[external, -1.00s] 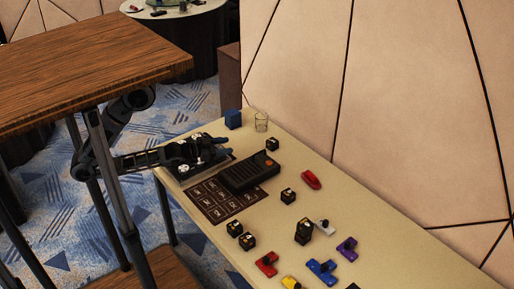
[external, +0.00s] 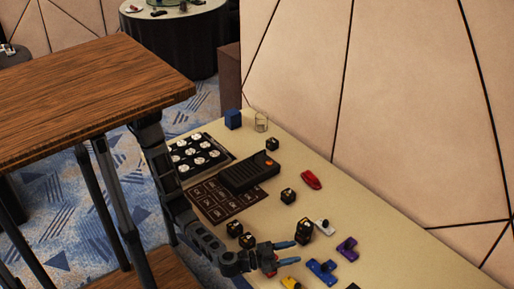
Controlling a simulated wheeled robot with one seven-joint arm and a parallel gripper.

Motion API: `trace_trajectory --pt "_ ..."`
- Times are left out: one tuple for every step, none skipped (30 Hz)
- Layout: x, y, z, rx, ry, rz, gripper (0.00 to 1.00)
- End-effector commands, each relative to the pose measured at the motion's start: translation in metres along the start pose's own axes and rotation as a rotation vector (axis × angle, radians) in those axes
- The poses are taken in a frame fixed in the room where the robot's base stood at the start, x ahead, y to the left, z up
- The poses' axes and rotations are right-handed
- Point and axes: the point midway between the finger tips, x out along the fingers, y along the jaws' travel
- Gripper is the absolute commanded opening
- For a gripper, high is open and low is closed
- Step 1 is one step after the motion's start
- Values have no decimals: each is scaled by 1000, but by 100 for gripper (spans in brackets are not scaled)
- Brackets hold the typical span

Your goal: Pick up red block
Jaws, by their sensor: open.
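A red block (external: 271,273) lies on the beige table near its front edge, mostly hidden behind my gripper. My gripper (external: 291,253) is open over that part of the table, its two blue-tipped fingers pointing right. No object shows between the fingers. I cannot tell the height of the gripper above the block. Another red object (external: 311,179), longer and rounded, lies farther back near the wall side.
Close by are a yellow block (external: 290,283), a blue block (external: 322,271), a purple block (external: 347,248) and black cubes (external: 304,230). Farther back stand a black device (external: 248,171), a disc tray (external: 181,143), a blue cube (external: 233,119) and a clear glass (external: 261,122).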

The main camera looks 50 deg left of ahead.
Motion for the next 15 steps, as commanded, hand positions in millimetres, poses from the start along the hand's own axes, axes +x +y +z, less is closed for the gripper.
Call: trace_trajectory --pt "-23 25 13 -25 -3 -28 51" --pt "-35 30 21 -45 -12 -62 51" --pt "-50 32 34 -72 -29 -114 51" --pt "-61 30 44 -91 -41 -156 51" --pt "-70 27 53 -108 -51 -197 51" --pt "-81 22 64 -129 -64 -246 51" --pt "-88 19 72 -141 -71 -280 51" --pt "-95 15 78 -153 -77 -312 51" --pt "-103 10 86 -165 -83 -347 51" --pt "-108 7 91 -173 -85 -370 51" --pt "-113 5 95 -179 -88 -390 51" --pt "-118 2 99 -187 -90 -413 51" --pt "-120 0 101 -190 -90 -426 51" --pt "-122 -2 103 -192 -91 -437 51" --pt "-124 -4 105 -196 -91 -446 51"
